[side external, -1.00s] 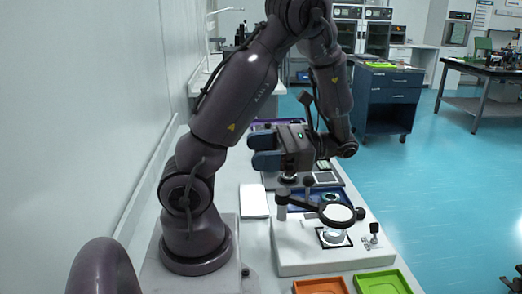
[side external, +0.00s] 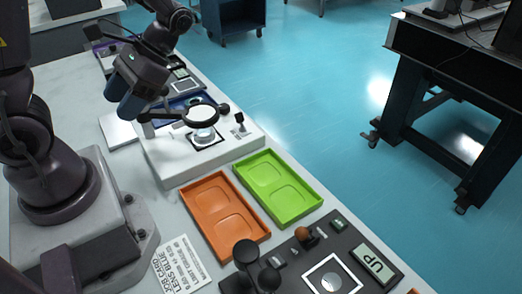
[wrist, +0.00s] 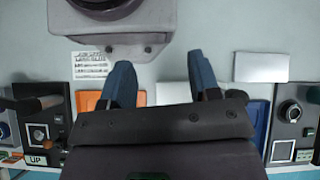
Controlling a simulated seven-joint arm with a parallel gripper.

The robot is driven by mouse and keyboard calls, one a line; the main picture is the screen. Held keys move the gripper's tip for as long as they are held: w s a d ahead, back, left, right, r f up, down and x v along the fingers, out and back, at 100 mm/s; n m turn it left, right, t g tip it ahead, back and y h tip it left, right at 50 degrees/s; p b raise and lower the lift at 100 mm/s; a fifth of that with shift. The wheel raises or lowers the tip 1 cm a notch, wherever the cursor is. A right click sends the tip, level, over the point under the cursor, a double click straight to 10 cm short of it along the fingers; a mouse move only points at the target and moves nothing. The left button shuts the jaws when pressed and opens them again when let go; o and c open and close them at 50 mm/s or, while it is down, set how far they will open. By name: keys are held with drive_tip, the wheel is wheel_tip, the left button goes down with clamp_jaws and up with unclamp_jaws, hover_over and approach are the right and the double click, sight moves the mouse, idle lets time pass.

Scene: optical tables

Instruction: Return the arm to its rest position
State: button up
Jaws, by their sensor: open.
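My gripper (side external: 124,96) hangs above the bench beside the white magnifier stand, its blue fingers angled down and left in the side view. In the wrist view my gripper (wrist: 163,78) shows its two blue fingers spread apart, with nothing held between them. My arm's base stands on a grey plate (side external: 115,225) at the left; most of the upper arm is outside the side view.
A magnifier stand (side external: 165,165) has a round lens (side external: 202,114) on an arm. An orange tray (side external: 222,215), a green tray (side external: 277,188) and a dark panel marked UP (side external: 370,262) lie in front. A white card (side external: 118,131) lies near the gripper.

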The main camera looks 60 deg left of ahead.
drive_tip(key=w+d+r+m+t, duration=0.1)
drive_tip(key=w+d+r+t, duration=0.1)
drive_tip(key=d+r+t, duration=0.2)
drive_tip(key=w+d+r+m+t, duration=0.1)
drive_tip(key=w+d+r+t, duration=0.1)
drive_tip(key=d+r+t, duration=0.2)
wheel_tip(320, 180, up, 4)
drive_tip(key=t, duration=0.6)
drive_tip(key=shift+w+f+t, duration=0.15)
drive_tip(key=shift+w+t, duration=0.2)
drive_tip(key=shift+t, duration=0.05)
drive_tip(key=shift+o, duration=0.4)
idle(1.8)
